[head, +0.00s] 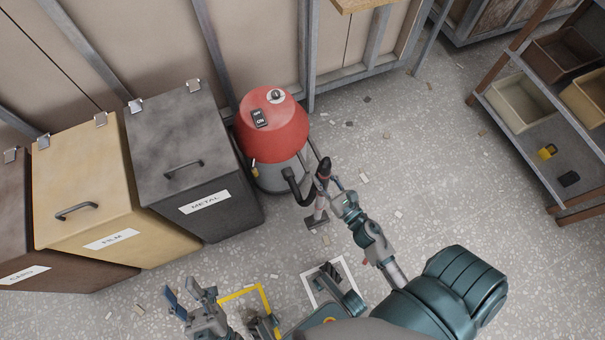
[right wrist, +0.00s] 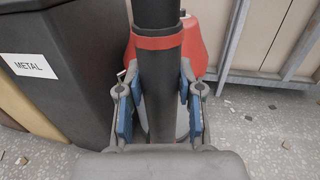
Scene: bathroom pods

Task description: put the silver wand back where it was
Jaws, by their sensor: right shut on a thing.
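The silver wand (head: 320,206) is a tube with a black grip on top and a flat floor nozzle at its lower end. It stands nearly upright beside the red vacuum (head: 272,132), and a black hose (head: 296,190) runs between them. My right gripper (head: 336,197) is shut on the wand. In the right wrist view the wand (right wrist: 158,95), dark with a red band, lies between the blue pads of my right gripper (right wrist: 158,112). I cannot tell whether the nozzle touches the floor. My left gripper (head: 190,296) is open and empty at the bottom left.
A dark METAL bin (head: 190,150), a yellow FILM bin (head: 105,195) and a brown bin (head: 50,270) stand left of the vacuum. A shelf rack (head: 550,130) with trays stands at right. Floor is open between vacuum and rack. White (head: 349,270) and yellow (head: 264,295) floor markings lie near me.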

